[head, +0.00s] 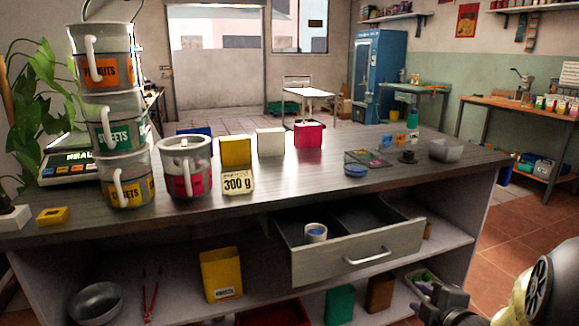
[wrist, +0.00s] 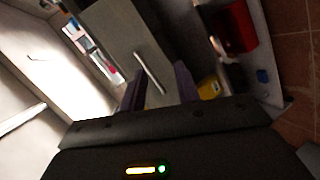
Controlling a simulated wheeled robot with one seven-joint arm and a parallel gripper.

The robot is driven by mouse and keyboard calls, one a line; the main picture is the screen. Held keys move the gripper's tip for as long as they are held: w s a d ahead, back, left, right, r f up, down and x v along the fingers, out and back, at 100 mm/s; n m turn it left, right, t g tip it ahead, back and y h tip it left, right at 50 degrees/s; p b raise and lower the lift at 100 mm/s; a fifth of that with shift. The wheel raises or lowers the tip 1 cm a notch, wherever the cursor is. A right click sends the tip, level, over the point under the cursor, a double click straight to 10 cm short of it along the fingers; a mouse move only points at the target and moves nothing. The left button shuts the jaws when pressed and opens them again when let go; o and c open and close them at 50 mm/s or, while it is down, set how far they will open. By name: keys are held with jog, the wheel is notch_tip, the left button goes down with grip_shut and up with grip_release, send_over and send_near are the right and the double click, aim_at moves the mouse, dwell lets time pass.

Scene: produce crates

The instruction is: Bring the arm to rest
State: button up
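My gripper (wrist: 160,86) shows in the wrist view with its two dark fingers apart and nothing between them. Beyond the fingers is a grey drawer front (wrist: 125,45) with a bar handle (wrist: 150,73); the fingers look clear of it. In the head view my arm shows only in the lower right corner, low in front of the counter's right end. The drawer (head: 357,252) stands pulled open there, with a small white-and-blue round container (head: 316,232) inside.
The shelf below holds a yellow box (head: 221,275), a metal bowl (head: 95,302) and red tongs (head: 151,295). Open tiled floor (head: 510,235) lies to the right.

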jog(key=s+a+f+m+g+h+p, duration=0.1)
jog(key=s+a+f+m+g, duration=0.35)
jog(key=a+m, duration=0.3)
jog(key=s+a+f+m+g, duration=0.4)
jog(key=s+a+m+g, duration=0.2)
jog(key=m, duration=0.3)
notch_tip(320, 180, up, 31)
jog(key=p, duration=3.1)
jog(key=shift+r, duration=0.15)
